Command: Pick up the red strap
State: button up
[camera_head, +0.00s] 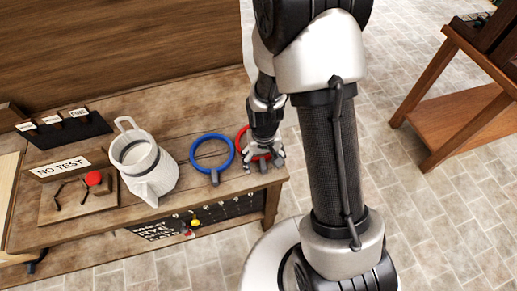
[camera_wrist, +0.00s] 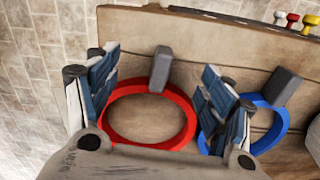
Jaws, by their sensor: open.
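The red strap (camera_head: 241,141) is a closed ring lying on the wooden bench near its right end, partly hidden by my gripper (camera_head: 262,160) in the head view. In the wrist view the red strap (camera_wrist: 186,112) shows almost whole, with a dark grey tab (camera_wrist: 161,69) at its upper edge. My gripper is open above it, its blue-grey fingers to the left and right of the ring. Nothing is held between them. I cannot tell how high the fingertips are above the bench. The right finger is close to the blue strap (camera_wrist: 268,144) and hides part of it.
The blue strap (camera_head: 196,144) lies just left of the red one. A white jug (camera_head: 146,172), a "NO TEST" board (camera_head: 60,169) and a tagged dark rack (camera_head: 70,130) stand further left. The bench's right edge is near my gripper. Another wooden table (camera_head: 455,115) stands right.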

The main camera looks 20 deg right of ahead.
jog(key=shift+f, duration=0.1)
jog(key=c, duration=1)
